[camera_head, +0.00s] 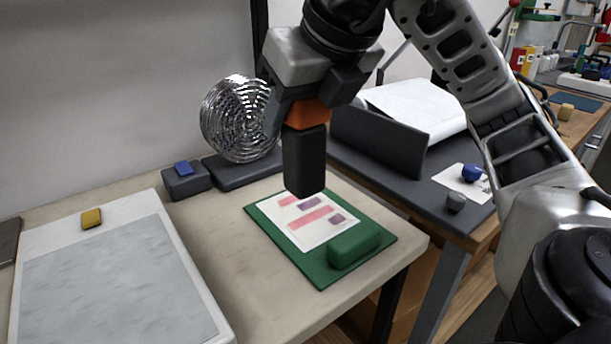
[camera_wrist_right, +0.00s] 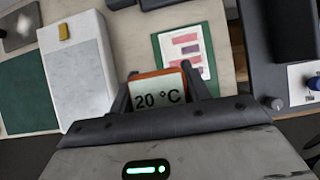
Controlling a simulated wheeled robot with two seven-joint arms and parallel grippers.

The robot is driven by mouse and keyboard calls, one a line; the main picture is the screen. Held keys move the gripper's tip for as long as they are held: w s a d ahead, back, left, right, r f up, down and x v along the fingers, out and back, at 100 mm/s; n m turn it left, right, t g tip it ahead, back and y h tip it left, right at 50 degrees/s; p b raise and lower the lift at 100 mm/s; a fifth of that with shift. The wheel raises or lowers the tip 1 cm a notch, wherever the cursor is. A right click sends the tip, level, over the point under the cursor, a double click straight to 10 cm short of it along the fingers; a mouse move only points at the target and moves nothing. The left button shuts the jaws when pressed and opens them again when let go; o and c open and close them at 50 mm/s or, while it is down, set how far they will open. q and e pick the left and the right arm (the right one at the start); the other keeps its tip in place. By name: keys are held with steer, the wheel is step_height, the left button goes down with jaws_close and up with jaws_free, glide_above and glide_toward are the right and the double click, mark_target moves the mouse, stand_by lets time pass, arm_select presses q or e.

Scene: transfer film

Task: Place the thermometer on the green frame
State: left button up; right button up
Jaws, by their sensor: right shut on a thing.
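The thermometer is an orange-edged block with a display reading 20 °C. It shows between the fingers in the right wrist view (camera_wrist_right: 160,95), and its orange part shows in the head view (camera_head: 308,113). My right gripper (camera_head: 305,178) is shut on it and holds it above the table. The green frame (camera_head: 377,257) lies flat on the table, below and slightly right of the gripper. It bears a white sheet (camera_head: 285,229) with pink and purple patches and a green block (camera_head: 354,244) at its near right. In the wrist view the gripper partly hides the green frame (camera_wrist_right: 156,42). My left gripper is out of view.
A silver coil (camera_head: 236,118) stands behind the gripper on a dark base. A small dark box with a blue top (camera_head: 185,180) is left of it. A white-edged grey panel (camera_head: 110,285) with a yellow block (camera_head: 92,218) lies left. A dark table (camera_head: 455,185) adjoins at right.

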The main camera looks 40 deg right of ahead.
arm_select(q)
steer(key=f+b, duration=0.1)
steer(key=b, duration=0.2)
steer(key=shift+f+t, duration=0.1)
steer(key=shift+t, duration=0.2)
arm_select(e)
steer(key=w+d+f, duration=0.5)
steer(key=f, duration=0.5)
steer(key=shift+w+d+f, duration=0.2)
steer(key=shift+w+d, duration=0.2)
arm_select(q)
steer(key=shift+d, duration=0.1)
steer(key=shift+b, duration=0.35)
arm_select(e)
steer(key=shift+f, duration=0.1)
steer(key=o, duration=0.7)
steer(key=shift+f, duration=0.1)
steer(key=o, duration=0.4)
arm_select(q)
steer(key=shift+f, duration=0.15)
